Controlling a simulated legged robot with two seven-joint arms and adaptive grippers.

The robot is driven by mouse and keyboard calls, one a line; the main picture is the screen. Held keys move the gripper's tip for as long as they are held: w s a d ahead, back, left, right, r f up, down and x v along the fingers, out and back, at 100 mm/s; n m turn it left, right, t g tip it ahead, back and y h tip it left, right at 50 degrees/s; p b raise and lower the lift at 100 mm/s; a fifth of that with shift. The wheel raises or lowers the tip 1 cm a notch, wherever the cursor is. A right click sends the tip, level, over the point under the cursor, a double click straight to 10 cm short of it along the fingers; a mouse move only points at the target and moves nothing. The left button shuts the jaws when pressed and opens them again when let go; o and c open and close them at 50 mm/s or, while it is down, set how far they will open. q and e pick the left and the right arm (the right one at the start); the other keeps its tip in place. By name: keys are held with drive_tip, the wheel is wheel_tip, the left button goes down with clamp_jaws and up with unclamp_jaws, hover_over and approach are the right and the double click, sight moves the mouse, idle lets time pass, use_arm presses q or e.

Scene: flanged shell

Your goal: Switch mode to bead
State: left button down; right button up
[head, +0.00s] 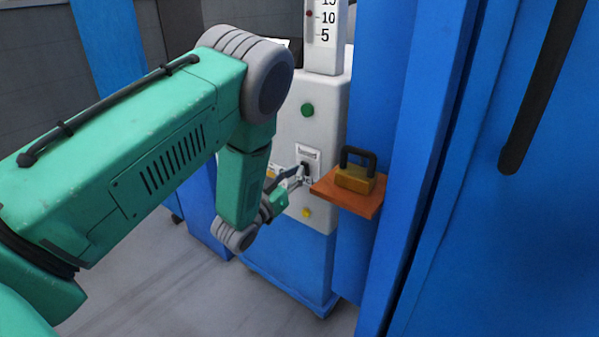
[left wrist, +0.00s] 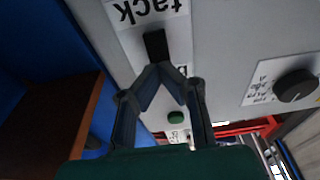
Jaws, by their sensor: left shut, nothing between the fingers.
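The mode switch is a small black lever (head: 306,168) on a white label plate on the front of the pale control box (head: 325,130). In the left wrist view the black lever (left wrist: 155,45) stands between an upside-down label reading "tack" and a second label mostly hidden behind my fingers. My left gripper (head: 299,178) is shut and empty, with its fingertips together right at the lever. In the left wrist view its fingertips (left wrist: 162,70) overlap the lever's end; I cannot tell whether they touch it. My right gripper is not in view.
A green button (head: 308,110) is above the switch and a yellow one (head: 306,213) below. An orange-brown shelf (head: 345,193) with a brass padlock (head: 356,178) juts out close to the right of the gripper. A black knob (left wrist: 295,85) shows in the left wrist view. Blue panels stand right.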

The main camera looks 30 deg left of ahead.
use_arm(q)
drive_tip(key=shift+w+a, duration=0.1)
drive_tip(key=shift+w, duration=0.4)
drive_tip(key=shift+r, duration=0.1)
